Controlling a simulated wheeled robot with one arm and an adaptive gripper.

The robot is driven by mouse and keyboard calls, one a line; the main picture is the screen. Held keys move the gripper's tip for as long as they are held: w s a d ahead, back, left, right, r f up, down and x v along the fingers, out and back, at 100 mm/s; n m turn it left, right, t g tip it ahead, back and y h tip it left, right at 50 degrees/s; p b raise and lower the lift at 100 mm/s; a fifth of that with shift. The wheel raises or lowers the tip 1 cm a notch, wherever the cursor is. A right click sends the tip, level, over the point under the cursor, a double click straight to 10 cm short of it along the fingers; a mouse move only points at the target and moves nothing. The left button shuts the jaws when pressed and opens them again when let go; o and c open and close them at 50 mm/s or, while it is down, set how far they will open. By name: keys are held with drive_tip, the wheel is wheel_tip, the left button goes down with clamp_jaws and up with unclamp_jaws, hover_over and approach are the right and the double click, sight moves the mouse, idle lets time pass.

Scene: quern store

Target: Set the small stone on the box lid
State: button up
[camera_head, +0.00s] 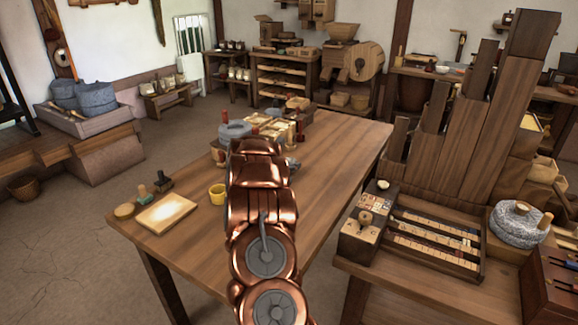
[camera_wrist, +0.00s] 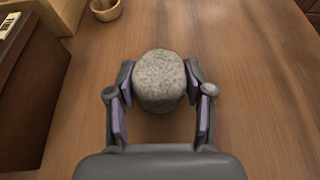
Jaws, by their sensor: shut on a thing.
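In the wrist view, my gripper (camera_wrist: 159,90) is shut on a small rounded grey stone (camera_wrist: 160,72), with a finger pad at each side of it. The stone is over the brown wooden table top (camera_wrist: 255,100); I cannot tell how far above it. A dark brown box (camera_wrist: 30,95) stands to the left of the gripper, apart from the stone, with only part of its top at the picture's edge. I cannot tell whether its top is the box lid.
In the head view, the long table (camera_head: 335,150) bears a yellow cup (camera_head: 217,193), a pale board (camera_head: 165,213) and a grey round stone piece (camera_head: 235,130). A right-hand table holds a knobbed box (camera_head: 362,240) and a slotted tray (camera_head: 435,238). A small bowl (camera_wrist: 105,10) shows in the wrist view.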

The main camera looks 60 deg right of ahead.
drive_tip(key=o, duration=1.4)
drive_tip(key=shift+r+p, duration=0.15)
drive_tip(key=shift+p, duration=0.15)
drive_tip(key=shift+b+v, duration=0.8)
drive_tip(key=shift+v, duration=5.2)
